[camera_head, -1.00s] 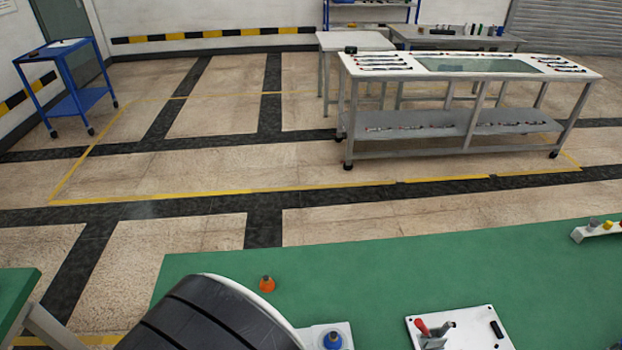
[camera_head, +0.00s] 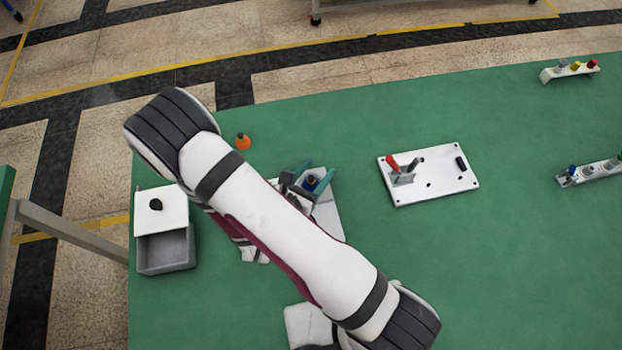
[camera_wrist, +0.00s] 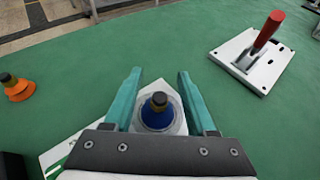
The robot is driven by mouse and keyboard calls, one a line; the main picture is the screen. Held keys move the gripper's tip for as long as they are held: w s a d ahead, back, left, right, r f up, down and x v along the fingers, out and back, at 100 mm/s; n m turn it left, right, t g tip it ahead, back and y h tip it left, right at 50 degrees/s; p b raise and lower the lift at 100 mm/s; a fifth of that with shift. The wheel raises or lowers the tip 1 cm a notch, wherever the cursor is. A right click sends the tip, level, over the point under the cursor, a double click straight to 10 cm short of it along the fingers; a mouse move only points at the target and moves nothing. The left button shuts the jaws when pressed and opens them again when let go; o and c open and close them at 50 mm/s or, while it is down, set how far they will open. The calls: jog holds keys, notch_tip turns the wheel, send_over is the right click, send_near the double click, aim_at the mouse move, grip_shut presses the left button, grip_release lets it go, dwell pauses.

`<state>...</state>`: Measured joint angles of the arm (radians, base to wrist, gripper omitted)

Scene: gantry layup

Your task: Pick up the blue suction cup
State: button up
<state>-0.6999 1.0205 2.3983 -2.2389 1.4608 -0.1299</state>
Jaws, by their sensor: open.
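The blue suction cup (camera_wrist: 158,112) has a dark and brass-coloured fitting on top and stands upright on a white plate (camera_wrist: 180,125). In the wrist view it sits between the two teal fingers of my gripper (camera_wrist: 155,85), with a gap on each side. My gripper is open and empty. In the head view my gripper (camera_head: 313,180) is around the blue suction cup (camera_head: 310,183), which shows only partly. My arm hides much of the white plate there.
An orange suction cup (camera_head: 243,141) stands to the left on the green table (camera_head: 500,270). A white plate with a red-handled clamp (camera_head: 430,174) lies to the right. A grey box (camera_head: 166,249) is at the left, and small racks (camera_head: 570,70) stand at the far right.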

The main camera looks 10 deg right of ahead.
jog(key=shift+w+d+f, duration=0.2)
jog(key=shift+w+d, duration=0.05)
grip_shut()
jog(key=shift+r, duration=0.15)
